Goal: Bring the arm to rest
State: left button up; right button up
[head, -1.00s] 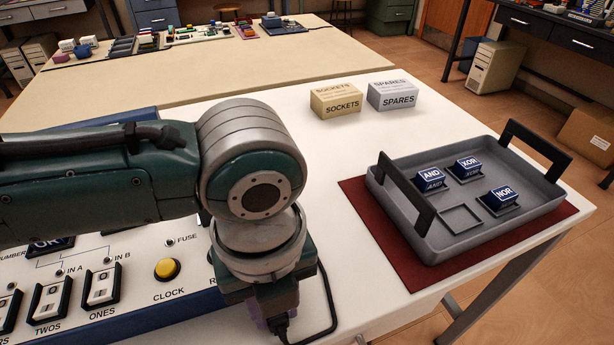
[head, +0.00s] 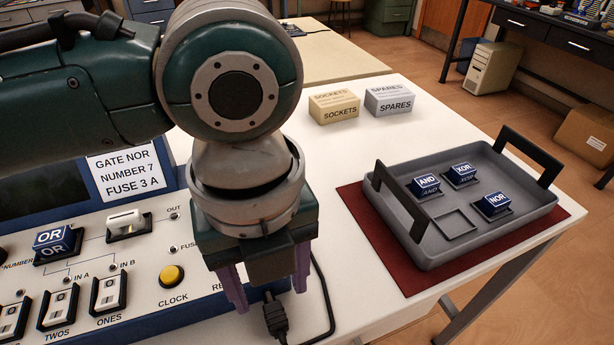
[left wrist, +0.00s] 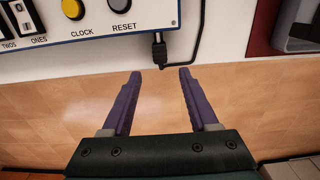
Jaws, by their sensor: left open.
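My left gripper (head: 268,295) is open and empty, with two purple fingers pointing down over the front edge of the white table in the head view. In the left wrist view the fingers (left wrist: 160,75) are spread, with bare floor showing between them. A black cable plug (left wrist: 159,50) lies just beyond the fingertips at the panel's edge; it also shows in the head view (head: 275,318). I cannot tell whether a finger touches it. My left arm covers part of the control panel (head: 140,285). My right gripper is in neither view.
The panel carries a blue OR block (head: 55,242), a yellow CLOCK button (head: 172,275) and several switches. A grey tray (head: 480,245) with AND, XOR and NOR blocks stands on a red mat (head: 385,262) at right. SOCKETS (head: 334,106) and SPARES (head: 389,102) boxes stand behind.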

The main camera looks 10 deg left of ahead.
pick_arm(q)
jog(key=shift+r, duration=1.15)
